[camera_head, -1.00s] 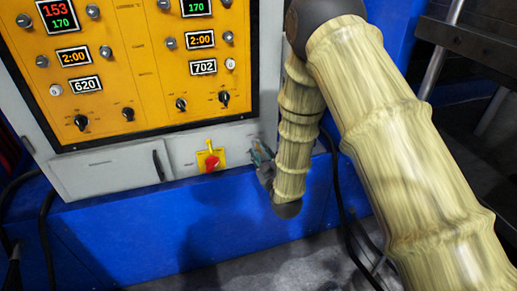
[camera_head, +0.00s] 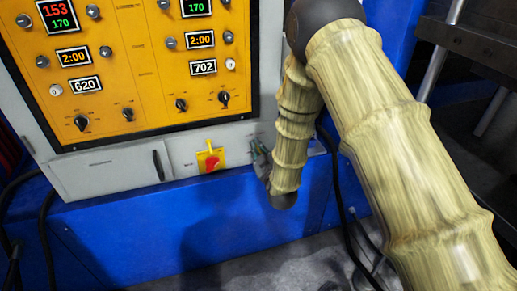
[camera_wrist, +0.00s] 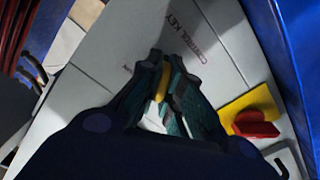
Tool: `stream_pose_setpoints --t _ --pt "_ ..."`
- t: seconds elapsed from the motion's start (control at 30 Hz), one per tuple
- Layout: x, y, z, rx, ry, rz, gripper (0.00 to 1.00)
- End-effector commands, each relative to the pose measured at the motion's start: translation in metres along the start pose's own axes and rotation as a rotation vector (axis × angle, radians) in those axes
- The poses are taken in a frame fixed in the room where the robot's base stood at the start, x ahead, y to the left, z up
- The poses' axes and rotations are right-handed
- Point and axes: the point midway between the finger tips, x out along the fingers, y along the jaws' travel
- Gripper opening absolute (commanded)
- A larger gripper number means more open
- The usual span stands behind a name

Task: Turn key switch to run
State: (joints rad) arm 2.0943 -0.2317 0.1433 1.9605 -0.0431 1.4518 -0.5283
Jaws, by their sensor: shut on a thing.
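My gripper (camera_head: 258,158) is at the grey panel strip, just right of the red-and-yellow rotary switch (camera_head: 211,160). In the wrist view my gripper (camera_wrist: 162,78) has its fingers closed on a narrow yellow piece, which looks like the key of the key switch (camera_wrist: 162,84). A label reading "CONTROL KEY" (camera_wrist: 185,42) is on the panel beside the fingertips. The fingers hide most of the key switch, and its position marks cannot be read. In the head view the key is hidden behind the gripper.
The red-and-yellow switch (camera_wrist: 255,122) is close to the right finger in the wrist view. The orange control panel (camera_head: 145,85) with displays and knobs is above. A blue machine base (camera_head: 150,235) lies below. A black cable (camera_head: 345,220) hangs on the right.

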Motion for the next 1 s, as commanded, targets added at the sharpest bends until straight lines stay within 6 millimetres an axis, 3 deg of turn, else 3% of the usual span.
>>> stream_pose_setpoints --t 0.37,1.0 --pt "0.0 0.0014 0.0001 0.089 0.0 0.001 0.0" --pt "0.0002 0.0044 0.0014 0.651 0.001 0.004 0.0"
